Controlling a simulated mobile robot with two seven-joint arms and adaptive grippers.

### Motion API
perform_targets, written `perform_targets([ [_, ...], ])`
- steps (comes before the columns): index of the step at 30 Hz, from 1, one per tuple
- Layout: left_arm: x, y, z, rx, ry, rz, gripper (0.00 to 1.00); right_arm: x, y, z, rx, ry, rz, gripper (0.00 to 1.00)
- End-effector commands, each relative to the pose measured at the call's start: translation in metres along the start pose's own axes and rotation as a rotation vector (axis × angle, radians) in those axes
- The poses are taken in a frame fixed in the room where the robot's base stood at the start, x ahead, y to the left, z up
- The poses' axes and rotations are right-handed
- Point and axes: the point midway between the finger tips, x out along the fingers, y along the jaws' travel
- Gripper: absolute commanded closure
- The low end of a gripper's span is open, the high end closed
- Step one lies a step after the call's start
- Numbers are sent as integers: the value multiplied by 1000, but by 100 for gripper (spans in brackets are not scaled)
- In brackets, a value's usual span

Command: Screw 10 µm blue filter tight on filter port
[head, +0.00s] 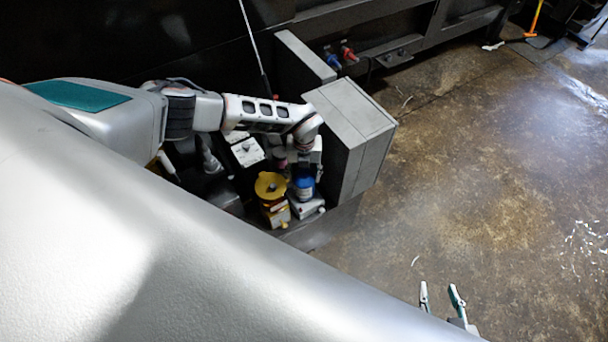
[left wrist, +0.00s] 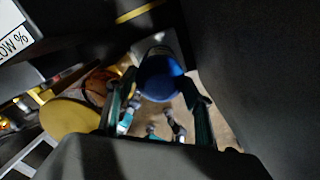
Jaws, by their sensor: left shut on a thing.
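The blue filter (head: 303,187) stands roughly upright among the fittings beside the grey box, above a pale block (head: 308,209). I cannot tell whether its thread is seated on the port, which is hidden. My left gripper (head: 305,170) reaches down onto the filter from above. In the left wrist view, the round blue filter (left wrist: 160,78) sits between the two fingers of my left gripper (left wrist: 158,104), which is shut on it. My right gripper (head: 442,299) is at the bottom of the head view, its two fingers apart and empty, over the floor.
A yellow-topped unit (head: 270,185) stands close left of the filter; its yellow disc also shows in the left wrist view (left wrist: 68,120). A tall grey box (head: 352,130) stands close on the right. The brown floor (head: 480,170) beyond is mostly open.

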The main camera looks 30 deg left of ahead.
Motion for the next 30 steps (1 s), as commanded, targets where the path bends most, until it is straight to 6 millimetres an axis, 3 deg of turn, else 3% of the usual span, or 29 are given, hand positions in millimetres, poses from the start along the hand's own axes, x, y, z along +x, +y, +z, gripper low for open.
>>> perform_targets([
  [9, 0, -1, 1, 359, -3, -1, 75, 3, 0, 3, 0, 3, 1, 60],
  [18, 0, -1, 0, 398, -2, -2, 75, 3, 0, 3, 0, 4, 1, 60],
  [19, 0, -1, 0, 397, -3, -2, 44, 3, 0, 3, 0, 4, 1, 60],
  [21, 0, -1, 0, 397, -2, -1, 29, 3, 0, 3, 0, 4, 1, 60],
  [30, 1, 0, 0, 395, 0, 1, 32, 3, 0, 3, 0, 4, 1, 60],
])
